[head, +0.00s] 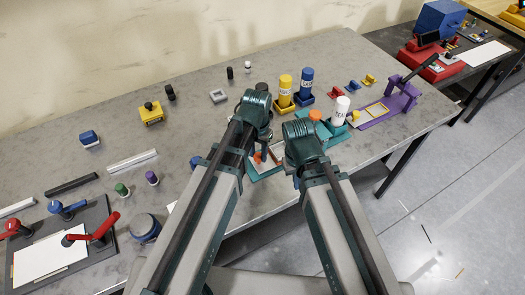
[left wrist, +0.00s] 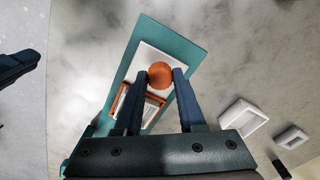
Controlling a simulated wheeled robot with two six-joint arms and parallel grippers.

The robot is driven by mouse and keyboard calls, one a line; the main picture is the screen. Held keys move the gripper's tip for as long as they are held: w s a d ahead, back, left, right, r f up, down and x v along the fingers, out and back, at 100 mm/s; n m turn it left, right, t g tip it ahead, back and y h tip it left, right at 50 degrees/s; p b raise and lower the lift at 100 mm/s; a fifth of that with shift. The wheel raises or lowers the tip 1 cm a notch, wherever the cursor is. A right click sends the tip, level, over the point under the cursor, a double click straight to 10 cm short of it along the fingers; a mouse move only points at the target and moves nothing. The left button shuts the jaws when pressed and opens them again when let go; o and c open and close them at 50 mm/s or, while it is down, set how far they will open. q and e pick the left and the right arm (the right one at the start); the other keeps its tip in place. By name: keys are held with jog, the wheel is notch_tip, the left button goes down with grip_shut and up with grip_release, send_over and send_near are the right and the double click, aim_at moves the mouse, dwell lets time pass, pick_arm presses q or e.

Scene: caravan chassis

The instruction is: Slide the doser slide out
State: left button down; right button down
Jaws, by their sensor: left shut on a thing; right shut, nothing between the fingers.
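The doser has a teal base (left wrist: 180,42) with a white plate. On it are an orange round knob (left wrist: 160,75) and an orange-framed slide part (left wrist: 125,98). My left gripper (left wrist: 159,84) has its two dark blue fingers on either side of the knob and is shut on it. In the head view my left gripper (head: 264,145) is over the teal base (head: 266,173), and my arms hide much of the doser. My right gripper (left wrist: 15,66) shows partly at the left edge of the left wrist view, apart from the doser, shut and empty.
A yellow bottle (head: 285,88), a blue bottle (head: 306,80) and a white bottle (head: 341,108) stand behind and right of the arms. A purple device (head: 400,92) is further right. A grey square ring (head: 217,96) lies behind.

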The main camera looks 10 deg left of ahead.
pick_arm(q)
jog(key=c, duration=0.5)
grip_release()
jog(key=shift+s+a, duration=0.15)
jog(key=shift+a, duration=0.15)
pick_arm(e)
jog(key=shift+a, duration=0.15)
pick_arm(q)
jog(key=shift+d, duration=0.1)
jog(key=shift+r, duration=0.1)
pick_arm(e)
jog(key=shift+r, duration=0.15)
pick_arm(q)
jog(key=shift+r+p, duration=0.5)
jog(key=shift+p, duration=0.1)
pick_arm(e)
jog(key=shift+r, duration=0.5)
pick_arm(q)
notch_tip(320, 180, up, 13)
jog(key=p, duration=1.2)
jog(key=shift+f+p, duration=0.15)
jog(key=shift+p, duration=0.2)
pick_arm(e)
notch_tip(320, 180, up, 13)
jog(key=shift+f, duration=0.2)
pick_arm(q)
jog(key=shift+f, duration=0.1)
